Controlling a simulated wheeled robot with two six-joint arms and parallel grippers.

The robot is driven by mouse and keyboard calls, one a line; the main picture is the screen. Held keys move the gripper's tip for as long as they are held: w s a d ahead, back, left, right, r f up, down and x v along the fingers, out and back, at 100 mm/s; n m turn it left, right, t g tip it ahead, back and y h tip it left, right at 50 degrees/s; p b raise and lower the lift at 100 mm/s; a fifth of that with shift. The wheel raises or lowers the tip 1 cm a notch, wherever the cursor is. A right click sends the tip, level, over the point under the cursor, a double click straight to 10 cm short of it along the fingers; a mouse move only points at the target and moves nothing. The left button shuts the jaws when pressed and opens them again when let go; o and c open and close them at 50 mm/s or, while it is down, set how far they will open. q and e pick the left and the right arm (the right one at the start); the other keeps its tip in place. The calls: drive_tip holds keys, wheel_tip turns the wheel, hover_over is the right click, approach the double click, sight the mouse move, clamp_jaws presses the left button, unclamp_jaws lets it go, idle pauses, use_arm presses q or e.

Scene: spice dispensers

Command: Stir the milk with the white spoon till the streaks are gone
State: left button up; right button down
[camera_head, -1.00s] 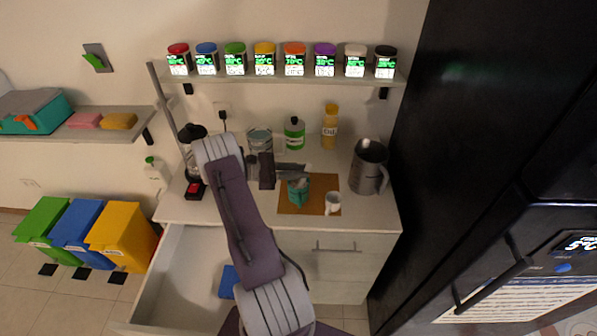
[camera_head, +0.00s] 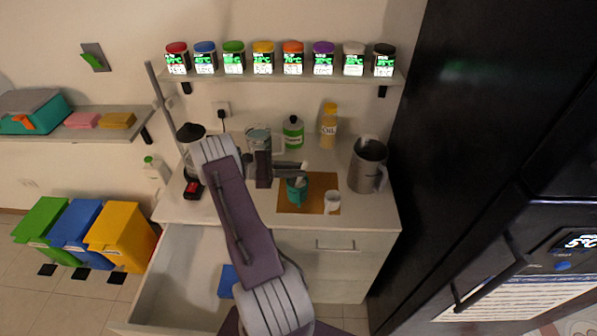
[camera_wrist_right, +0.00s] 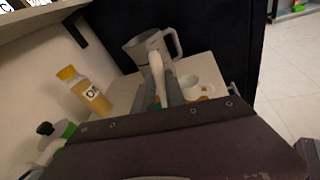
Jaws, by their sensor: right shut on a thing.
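My right gripper (camera_head: 296,170) is shut on the white spoon (camera_wrist_right: 157,72). It is above a teal mug (camera_head: 297,193) on a brown mat (camera_head: 320,184). The spoon's upper end stands out between the fingers in the right wrist view. Its lower part runs down toward the mug's mouth in the head view. A small white cup (camera_head: 332,203) stands to the right of the teal mug and also shows in the right wrist view (camera_wrist_right: 194,87). The milk and any streaks are too small to make out. My left gripper is out of view.
A grey pitcher (camera_head: 364,172) stands right of the mat. A yellow bottle (camera_head: 329,126), a green bottle (camera_head: 293,131) and a glass jar (camera_head: 259,139) stand behind. Spice jars line the shelf (camera_head: 300,80) above. An open drawer (camera_head: 180,280) is below, and a black fridge (camera_head: 450,130) is at right.

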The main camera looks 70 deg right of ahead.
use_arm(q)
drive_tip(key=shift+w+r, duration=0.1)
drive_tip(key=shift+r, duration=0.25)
use_arm(e)
drive_tip(key=shift+s+a+r, duration=0.1)
drive_tip(key=shift+s, duration=0.25)
